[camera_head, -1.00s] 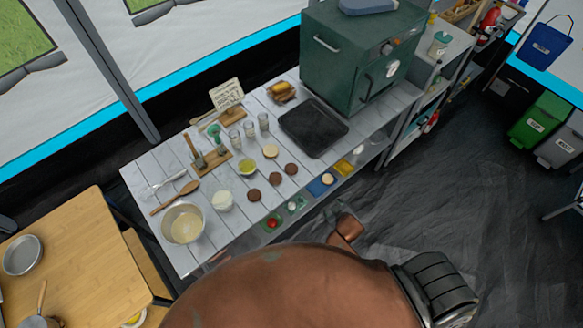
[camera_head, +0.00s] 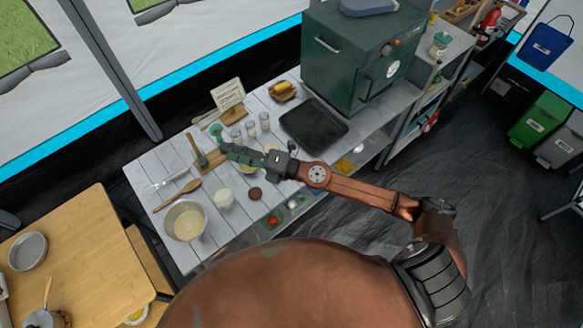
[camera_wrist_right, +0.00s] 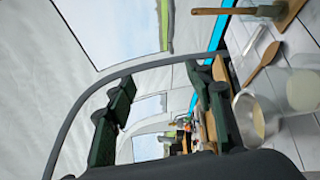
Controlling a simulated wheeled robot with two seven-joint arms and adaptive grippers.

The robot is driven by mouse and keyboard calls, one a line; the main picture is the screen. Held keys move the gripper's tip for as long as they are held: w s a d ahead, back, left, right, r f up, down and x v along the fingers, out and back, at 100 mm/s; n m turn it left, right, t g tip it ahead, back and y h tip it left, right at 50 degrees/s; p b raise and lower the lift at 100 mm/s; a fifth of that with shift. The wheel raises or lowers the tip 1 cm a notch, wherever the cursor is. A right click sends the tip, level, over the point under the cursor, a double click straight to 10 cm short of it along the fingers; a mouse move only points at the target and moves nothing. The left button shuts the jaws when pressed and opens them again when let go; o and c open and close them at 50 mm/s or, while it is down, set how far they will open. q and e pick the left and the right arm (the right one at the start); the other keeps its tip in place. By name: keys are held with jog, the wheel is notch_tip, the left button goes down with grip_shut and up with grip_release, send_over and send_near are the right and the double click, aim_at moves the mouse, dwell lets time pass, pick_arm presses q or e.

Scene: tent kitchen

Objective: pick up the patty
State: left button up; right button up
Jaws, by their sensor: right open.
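One dark brown patty (camera_head: 255,193) lies flat on the white plank table (camera_head: 160,215) in the head view. My right arm reaches across the table from the right, and its gripper (camera_head: 229,153) is above the table, to the upper left of this patty and apart from it. The right gripper is open and nothing shows between its fingers in the wrist view (camera_wrist_right: 165,115). My right arm covers the place where other patties lay. No patty shows in the wrist view. My left gripper is out of view.
A metal bowl (camera_head: 186,221), a white jar (camera_head: 224,198) and a wooden spoon (camera_head: 178,194) stand or lie left of the patty. A black tray (camera_head: 313,124) and green oven (camera_head: 355,60) are at the right. Small glasses (camera_head: 250,127) stand behind the gripper.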

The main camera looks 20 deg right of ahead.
jog(key=s+d+f+n+g+h, duration=0.1)
jog(key=s+f+n+g+h, duration=0.2)
jog(key=f+n+g, duration=0.45)
jog(key=w+d+f+n+h, duration=0.2)
jog(key=d+f+h, duration=0.3)
jog(key=d, duration=0.6)
jog(key=w+d+f+n+h, duration=0.2)
jog(key=d+f+h, duration=0.2)
jog(key=d+f, duration=0.5)
jog(key=x, duration=0.4)
jog(key=shift+w+d+f+p, duration=0.3)
jog(key=shift+w+d+p, duration=0.1)
jog(key=shift+w, duration=0.1)
jog(key=shift+c, duration=0.7)
jog(key=c, duration=0.8)
jog(key=shift+o, duration=0.2)
jog(key=shift+r, duration=0.1)
